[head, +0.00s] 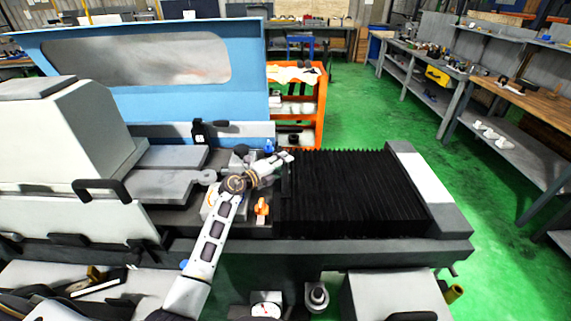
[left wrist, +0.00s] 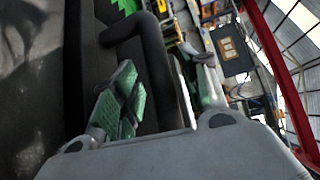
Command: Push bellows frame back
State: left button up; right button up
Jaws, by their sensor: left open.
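The black pleated bellows (head: 350,195) lies stretched along the machine bed in the head view. Its dark frame (head: 283,190) stands at its left end, partly hidden by my gripper. My left gripper (head: 284,158) is at the far upper part of that frame. In the left wrist view, my left gripper (left wrist: 165,85) is open, with green-padded fingers on either side of a dark bent bar (left wrist: 152,60) that looks like a handle. I cannot tell whether the fingers touch it. My right gripper is not in view.
A grey end block (head: 425,180) closes the bellows' right end. An orange lever (head: 261,207) is beside my left wrist. Green floor (head: 355,110) is free at the back right.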

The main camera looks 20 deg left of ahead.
pick_arm(q)
jog(key=shift+x, duration=0.8)
grip_shut()
